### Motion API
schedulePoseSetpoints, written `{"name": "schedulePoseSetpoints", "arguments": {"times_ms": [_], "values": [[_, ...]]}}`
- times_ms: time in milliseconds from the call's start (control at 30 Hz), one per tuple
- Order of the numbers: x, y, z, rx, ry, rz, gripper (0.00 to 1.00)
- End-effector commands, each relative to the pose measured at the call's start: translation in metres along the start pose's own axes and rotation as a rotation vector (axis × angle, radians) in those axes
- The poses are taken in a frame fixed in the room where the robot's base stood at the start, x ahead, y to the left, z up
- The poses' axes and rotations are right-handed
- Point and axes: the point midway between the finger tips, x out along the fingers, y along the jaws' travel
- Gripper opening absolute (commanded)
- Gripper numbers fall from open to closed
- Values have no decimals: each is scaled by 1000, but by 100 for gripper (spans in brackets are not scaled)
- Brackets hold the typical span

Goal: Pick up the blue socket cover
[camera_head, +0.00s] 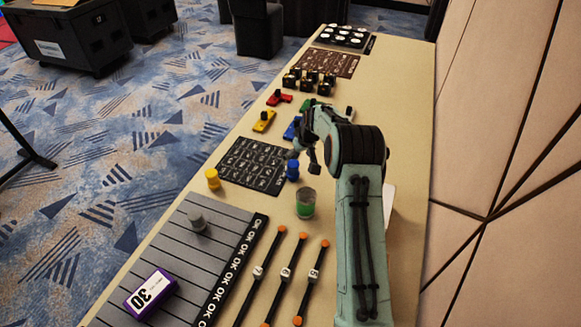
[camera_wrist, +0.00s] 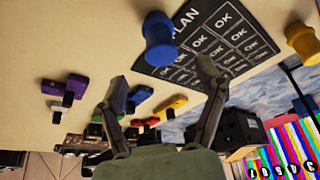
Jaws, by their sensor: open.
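A blue flat piece with a dark knob (camera_head: 292,128) lies on the table just left of my gripper (camera_head: 304,156) in the head view; it shows partly behind a finger in the wrist view (camera_wrist: 139,97). A blue round-topped peg (camera_head: 292,170) stands at the edge of the dark card, and in the wrist view (camera_wrist: 159,42) it is beyond my fingertips. I cannot tell for sure which of the two is the socket cover. My gripper is open and empty in the wrist view (camera_wrist: 162,76), fingers spread above the table, apart from both.
Yellow (camera_head: 263,121), red (camera_head: 279,97) and purple (camera_wrist: 76,86) pieces lie nearby. A dark OK card (camera_head: 250,168), yellow peg (camera_head: 212,178) and green-filled cup (camera_head: 305,203) are close. A wall (camera_head: 505,100) borders the table's right side.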

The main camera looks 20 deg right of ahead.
Motion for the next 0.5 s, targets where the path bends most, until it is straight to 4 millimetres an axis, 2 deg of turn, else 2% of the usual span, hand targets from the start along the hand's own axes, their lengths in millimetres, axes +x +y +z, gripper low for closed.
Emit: {"name": "schedulePoseSetpoints", "arguments": {"times_ms": [300,500], "values": [[49,-1,1,0,-2,-2,71],[60,-1,0,0,-2,-1,71]]}}
